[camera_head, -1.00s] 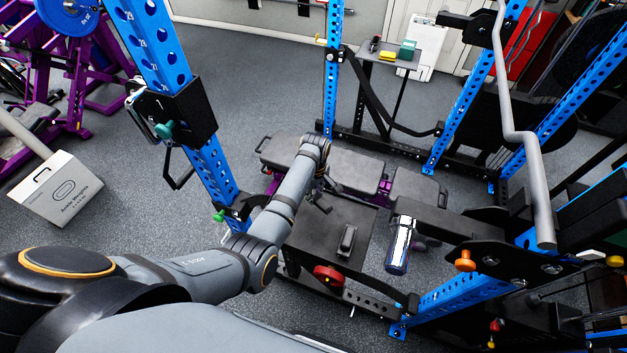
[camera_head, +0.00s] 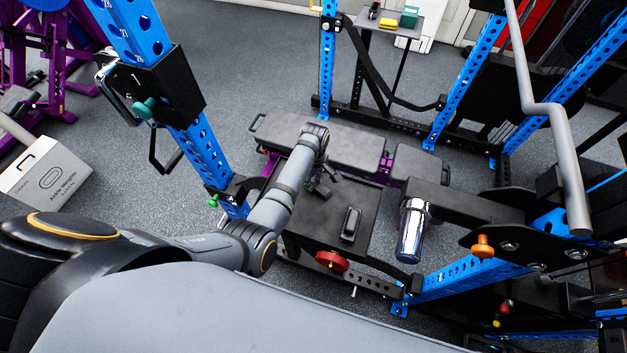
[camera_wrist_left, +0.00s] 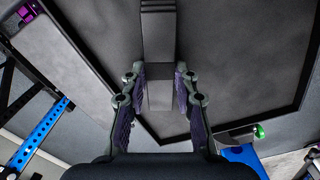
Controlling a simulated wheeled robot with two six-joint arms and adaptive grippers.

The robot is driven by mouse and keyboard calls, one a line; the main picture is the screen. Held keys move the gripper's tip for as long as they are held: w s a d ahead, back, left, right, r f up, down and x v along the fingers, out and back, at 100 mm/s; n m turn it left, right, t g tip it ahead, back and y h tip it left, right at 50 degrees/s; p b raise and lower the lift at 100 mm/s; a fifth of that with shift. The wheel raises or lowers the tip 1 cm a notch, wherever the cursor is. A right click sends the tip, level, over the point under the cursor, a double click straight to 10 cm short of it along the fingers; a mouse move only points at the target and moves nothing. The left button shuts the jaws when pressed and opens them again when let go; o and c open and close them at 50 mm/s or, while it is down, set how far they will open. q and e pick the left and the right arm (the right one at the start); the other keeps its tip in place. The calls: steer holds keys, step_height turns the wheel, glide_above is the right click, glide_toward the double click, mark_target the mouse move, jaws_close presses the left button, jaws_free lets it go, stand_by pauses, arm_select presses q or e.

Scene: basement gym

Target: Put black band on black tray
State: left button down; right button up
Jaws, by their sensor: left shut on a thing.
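The black tray (camera_head: 313,236) is a dark flat surface with a raised rim, low between the rack's feet in the head view. It fills much of the left wrist view (camera_wrist_left: 245,65). My left gripper (camera_head: 327,187) reaches down over the tray's far part. In the wrist view its fingers (camera_wrist_left: 160,78) are shut on a grey-black strip, which I take as the black band (camera_wrist_left: 159,92). A dark ribbed length runs on ahead of it. A small dark block (camera_head: 351,224) lies over the tray; I cannot tell whether it is separate from the band. My right gripper is out of view.
Blue rack posts (camera_head: 182,120) stand left and right of the tray. A grey-black bench (camera_head: 345,145) lies behind it. A chrome cylinder (camera_head: 411,235) and a red knob (camera_head: 332,261) are near the tray. A box labelled Ankle Weights (camera_head: 45,180) stands at the left.

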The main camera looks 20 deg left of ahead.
mark_target(314, 182)
arm_select(q)
steer(key=shift+d+f, duration=0.1)
steer(key=c, duration=1.4)
jaws_free()
steer(key=shift+f, duration=0.1)
steer(key=o, duration=0.4)
steer(key=shift+w, duration=0.15)
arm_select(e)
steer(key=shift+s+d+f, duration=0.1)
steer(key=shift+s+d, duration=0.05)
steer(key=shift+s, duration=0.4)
arm_select(q)
steer(key=shift+r, duration=0.35)
step_height(314, 182, up, 12)
steer(key=shift+f+b, duration=0.15)
steer(key=shift+b, duration=0.55)
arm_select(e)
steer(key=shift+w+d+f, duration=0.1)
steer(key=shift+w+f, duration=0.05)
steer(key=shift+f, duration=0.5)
